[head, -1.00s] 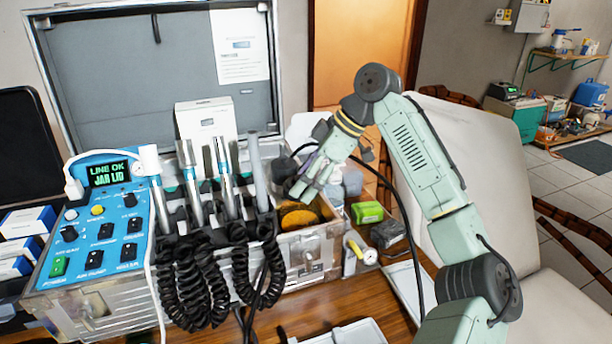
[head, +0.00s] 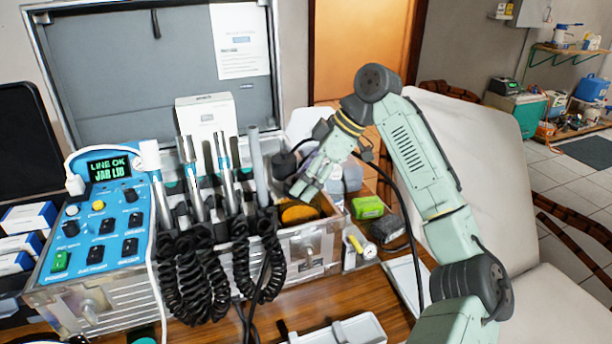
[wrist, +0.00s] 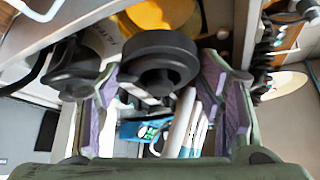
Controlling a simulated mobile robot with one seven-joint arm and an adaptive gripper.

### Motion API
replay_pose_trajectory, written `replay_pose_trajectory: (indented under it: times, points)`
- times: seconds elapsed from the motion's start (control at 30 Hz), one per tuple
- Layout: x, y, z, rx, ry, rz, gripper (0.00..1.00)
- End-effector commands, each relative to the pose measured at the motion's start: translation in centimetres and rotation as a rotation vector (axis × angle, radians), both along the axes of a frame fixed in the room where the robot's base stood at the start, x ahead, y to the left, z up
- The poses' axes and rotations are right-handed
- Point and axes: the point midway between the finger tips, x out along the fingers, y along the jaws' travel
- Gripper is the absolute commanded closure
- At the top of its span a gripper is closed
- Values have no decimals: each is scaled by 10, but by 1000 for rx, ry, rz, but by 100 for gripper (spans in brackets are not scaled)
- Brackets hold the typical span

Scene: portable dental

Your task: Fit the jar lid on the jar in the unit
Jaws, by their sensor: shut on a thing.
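My gripper (head: 299,191) is over the right part of the open unit (head: 318,236). In the wrist view, the round black jar lid (wrist: 158,58) sits between the purple-padded fingers of my gripper (wrist: 163,108), which is shut on it. The head view hides the lid behind the fingers. A dark-topped grey container (wrist: 78,75) with lettering stands beside my left finger; a dark round top (head: 284,165) also shows behind my gripper in the head view. I cannot tell whether this container is the jar, or whether the lid touches anything below.
An orange-yellow round thing (head: 298,213) lies in the unit near the fingers. Upright handpieces (head: 222,165) with coiled black hoses stand to the left. A blue control panel (head: 100,222) has a display reading "LINE OK JAR LID". A green block (head: 367,207) lies right of the unit.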

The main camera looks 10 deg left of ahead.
Motion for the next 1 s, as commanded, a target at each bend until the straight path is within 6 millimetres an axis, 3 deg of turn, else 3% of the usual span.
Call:
replay_pose_trajectory:
  times: [0.47, 0.5, 0.83, 1.0]
  points:
    - [0, 0, -2, 0, 0, 0, 74]
    - [0, 0, -2, 0, 0, 0, 37]
    - [0, 0, -2, 0, 0, 0, 16]
    - [0, 0, -2, 0, 0, 0, 16]
